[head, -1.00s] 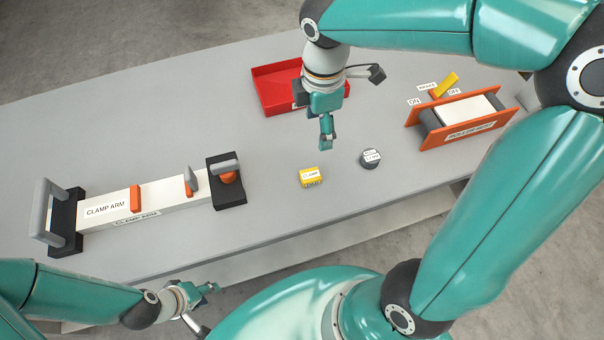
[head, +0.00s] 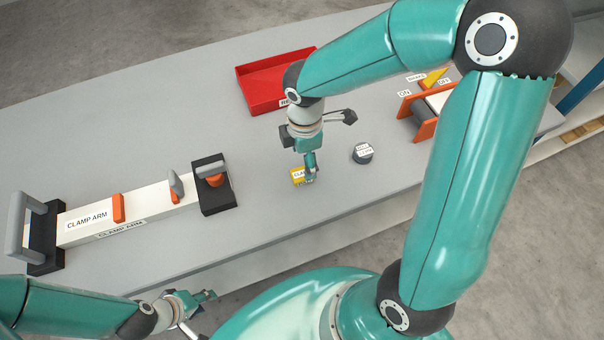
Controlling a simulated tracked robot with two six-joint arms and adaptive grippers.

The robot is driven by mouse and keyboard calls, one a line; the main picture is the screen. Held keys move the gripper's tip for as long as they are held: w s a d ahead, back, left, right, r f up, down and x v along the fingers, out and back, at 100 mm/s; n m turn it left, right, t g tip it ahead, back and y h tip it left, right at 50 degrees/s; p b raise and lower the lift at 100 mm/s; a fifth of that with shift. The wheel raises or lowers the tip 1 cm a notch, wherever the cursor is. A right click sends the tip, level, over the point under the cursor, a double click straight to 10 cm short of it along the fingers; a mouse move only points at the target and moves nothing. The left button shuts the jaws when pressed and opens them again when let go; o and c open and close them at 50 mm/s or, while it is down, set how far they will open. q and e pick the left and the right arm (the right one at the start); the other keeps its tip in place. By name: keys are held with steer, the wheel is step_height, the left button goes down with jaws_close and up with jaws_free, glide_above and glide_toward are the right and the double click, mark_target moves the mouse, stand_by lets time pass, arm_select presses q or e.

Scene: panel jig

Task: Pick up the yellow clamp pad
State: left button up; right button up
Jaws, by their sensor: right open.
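The yellow clamp pad (head: 298,176) is a small yellow block with a white label, lying on the grey table near its front edge. My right gripper (head: 309,178) is right at the pad, pointing down over its right side and hiding part of it. Its jaws are open; I cannot tell whether they touch the pad. My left gripper (head: 207,296) is at the lower left, in front of the table edge and away from the pad. The view is too small to show whether its jaws are open or shut.
A dark round piece with a white label (head: 362,154) stands just right of the pad. The clamp arm fixture (head: 100,220) is on the left. A red tray (head: 262,98) lies behind my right arm. An orange roller unit (head: 424,124) is partly hidden at right.

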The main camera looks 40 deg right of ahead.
mark_target(303, 172)
steer(key=shift+a+f, duration=0.15)
steer(key=shift+f, duration=2.65)
steer(key=c, duration=1.2)
